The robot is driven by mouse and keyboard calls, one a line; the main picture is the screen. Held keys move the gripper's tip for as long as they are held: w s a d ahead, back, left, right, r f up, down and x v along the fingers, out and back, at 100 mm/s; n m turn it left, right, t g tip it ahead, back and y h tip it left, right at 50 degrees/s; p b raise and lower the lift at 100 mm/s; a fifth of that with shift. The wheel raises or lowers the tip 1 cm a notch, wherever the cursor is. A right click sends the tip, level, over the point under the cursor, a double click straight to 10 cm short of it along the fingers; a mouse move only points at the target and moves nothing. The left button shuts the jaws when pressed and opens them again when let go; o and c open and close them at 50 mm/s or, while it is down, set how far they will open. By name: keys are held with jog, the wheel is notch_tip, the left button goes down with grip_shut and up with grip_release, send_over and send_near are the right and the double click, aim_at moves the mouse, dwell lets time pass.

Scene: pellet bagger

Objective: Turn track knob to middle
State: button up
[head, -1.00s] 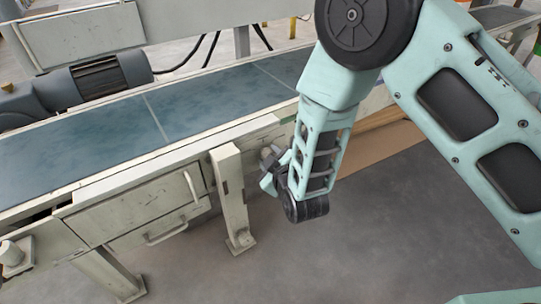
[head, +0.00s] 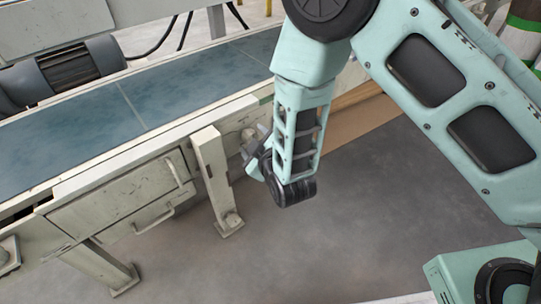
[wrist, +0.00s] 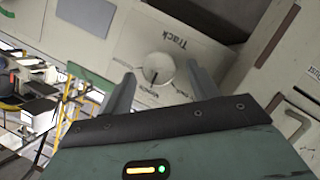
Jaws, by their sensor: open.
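The track knob (wrist: 158,69) is a round, pale knob on a light panel marked "Track" (wrist: 174,45) in the wrist view. My gripper (wrist: 158,82) is open, with one finger on each side of the knob as seen there. I cannot tell whether the fingers touch it. In the head view the knob (head: 248,134) shows small on the conveyor's side rail, with my gripper (head: 253,146) right at it. The arm partly hides this spot. The knob's exact setting is too small to read.
The conveyor belt (head: 130,110) runs along behind the rail. A drawer (head: 120,190) with handles and a support post (head: 215,180) stand left of my gripper. A motor (head: 65,70) sits behind the belt. The grey floor (head: 330,220) in front is clear.

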jog(key=p+v, duration=0.5)
jog(key=v, duration=1)
jog(key=shift+s+r, duration=0.15)
jog(key=shift+s, duration=0.1)
jog(key=shift+d, duration=0.15)
